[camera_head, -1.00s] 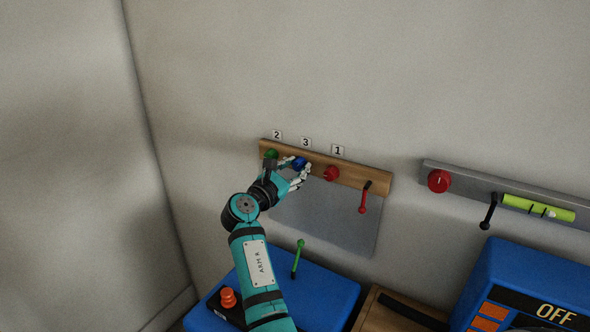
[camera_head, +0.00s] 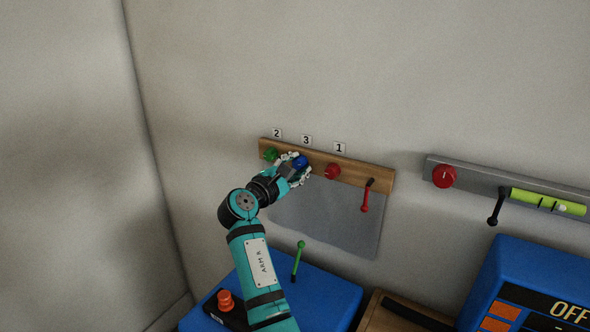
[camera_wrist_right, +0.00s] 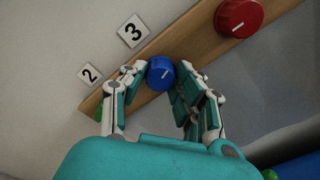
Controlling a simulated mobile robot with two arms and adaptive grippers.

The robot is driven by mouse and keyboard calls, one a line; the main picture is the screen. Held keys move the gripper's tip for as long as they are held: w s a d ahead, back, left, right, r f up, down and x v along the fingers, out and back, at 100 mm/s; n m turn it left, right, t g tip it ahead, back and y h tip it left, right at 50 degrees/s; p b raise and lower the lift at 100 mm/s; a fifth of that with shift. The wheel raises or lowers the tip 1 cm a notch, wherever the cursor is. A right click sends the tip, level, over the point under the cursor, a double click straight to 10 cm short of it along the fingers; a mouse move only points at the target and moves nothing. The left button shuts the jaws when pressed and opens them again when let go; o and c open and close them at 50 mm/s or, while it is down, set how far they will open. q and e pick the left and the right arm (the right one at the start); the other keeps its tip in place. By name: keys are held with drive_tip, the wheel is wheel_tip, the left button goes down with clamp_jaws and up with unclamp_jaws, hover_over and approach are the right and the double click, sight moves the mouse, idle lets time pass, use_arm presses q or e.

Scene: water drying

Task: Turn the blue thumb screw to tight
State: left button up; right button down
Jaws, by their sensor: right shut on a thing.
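The blue thumb screw (camera_head: 300,162) is a round knob on the wooden rail, below the label 3 (camera_head: 306,140). In the right wrist view the right gripper's (camera_wrist_right: 160,82) fingertips sit left and right of the knob. My left gripper is not in view.
On the same wooden rail (camera_head: 350,176) are a green knob (camera_head: 270,154), a red knob (camera_head: 332,171) and a red lever (camera_head: 366,197). A grey rail (camera_head: 470,180) with another red knob (camera_head: 444,176) is at right. A blue box (camera_head: 330,291) stands below.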

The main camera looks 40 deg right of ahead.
idle(0.4)
drive_tip(key=c, duration=1)
unclamp_jaws()
wheel_tip(320, 180, up, 10)
drive_tip(key=shift+f, duration=0.1)
drive_tip(key=shift+a+r, duration=0.2)
drive_tip(key=shift+r, duration=0.05)
drive_tip(key=shift+d+f, duration=0.1)
drive_tip(key=shift+d, duration=0.25)
